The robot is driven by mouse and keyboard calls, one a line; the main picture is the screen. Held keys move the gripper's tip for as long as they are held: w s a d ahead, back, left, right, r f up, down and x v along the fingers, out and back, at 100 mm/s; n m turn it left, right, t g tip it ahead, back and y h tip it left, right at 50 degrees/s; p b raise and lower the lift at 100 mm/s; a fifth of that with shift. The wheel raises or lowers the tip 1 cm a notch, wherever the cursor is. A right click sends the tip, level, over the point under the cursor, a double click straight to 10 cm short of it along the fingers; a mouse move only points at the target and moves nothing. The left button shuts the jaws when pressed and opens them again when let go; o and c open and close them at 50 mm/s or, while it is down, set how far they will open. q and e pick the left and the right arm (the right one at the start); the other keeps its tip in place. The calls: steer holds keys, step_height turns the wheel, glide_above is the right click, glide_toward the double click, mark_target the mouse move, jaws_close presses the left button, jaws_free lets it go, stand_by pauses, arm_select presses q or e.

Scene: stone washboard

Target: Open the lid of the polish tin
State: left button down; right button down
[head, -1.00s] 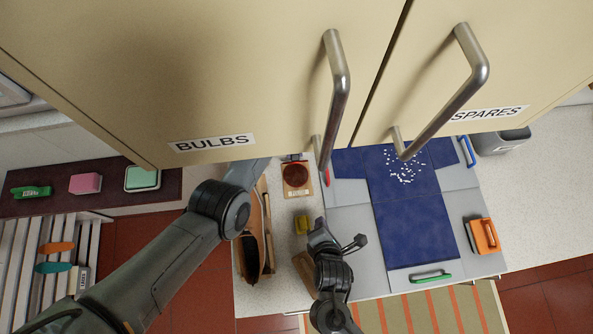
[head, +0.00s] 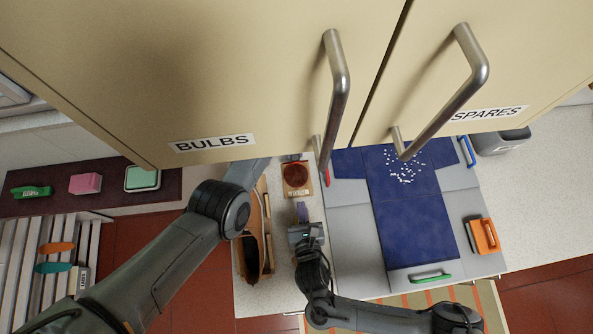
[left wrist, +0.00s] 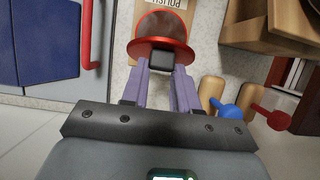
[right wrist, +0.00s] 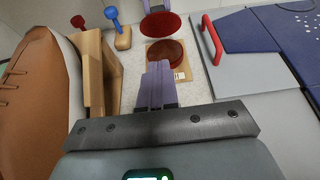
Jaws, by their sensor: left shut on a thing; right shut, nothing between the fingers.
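The polish tin (right wrist: 165,58), dark reddish-brown on top, sits on a tan card on the counter; it also shows in the head view (head: 296,176) and left wrist view (left wrist: 166,27). My left gripper (left wrist: 160,64) is shut on the dark knob of the red lid (left wrist: 150,47). In the right wrist view the lid (right wrist: 160,25) appears apart from the tin, toward its far side. The left fingers are hidden in the head view. My right gripper (head: 302,207) is shut and empty, its fingertips (right wrist: 160,66) at the near side of the tin.
Cabinet doors labelled BULBS and SPARES, with a metal handle (head: 338,85), overhang the counter. A brown shoe (right wrist: 35,90) and wooden piece (right wrist: 90,75) stand left of the right gripper. Blue and grey panels (head: 412,232) lie to the right, with a red handle (right wrist: 212,40) near the tin.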

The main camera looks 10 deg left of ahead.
mark_target(295, 161)
steer(key=x, duration=0.9)
steer(key=shift+r, duration=0.1)
steer(key=w, duration=0.1)
steer(key=w+r, duration=0.1)
steer(key=shift+w+a, duration=0.3)
steer(key=shift+a, duration=0.1)
arm_select(q)
steer(key=shift+a+f, duration=0.1)
steer(key=shift+f, duration=0.1)
arm_select(e)
steer(key=shift+w+a+r, duration=0.15)
steer(key=shift+w+r, duration=0.1)
steer(key=shift+w, duration=0.25)
steer(key=shift+w+a+r, duration=0.1)
steer(key=shift+w+r, duration=0.05)
steer(key=shift+w, duration=0.05)
arm_select(q)
steer(key=shift+s, duration=0.1)
arm_select(e)
steer(key=shift+w+r, duration=0.25)
steer(key=shift+w, duration=0.15)
arm_select(q)
steer(key=c, duration=1.3)
jaws_free()
steer(key=o, duration=0.5)
steer(key=shift+c, duration=0.2)
arm_select(e)
steer(key=shift+w+r, duration=0.1)
steer(key=shift+w, duration=0.1)
steer(key=shift+s, duration=0.1)
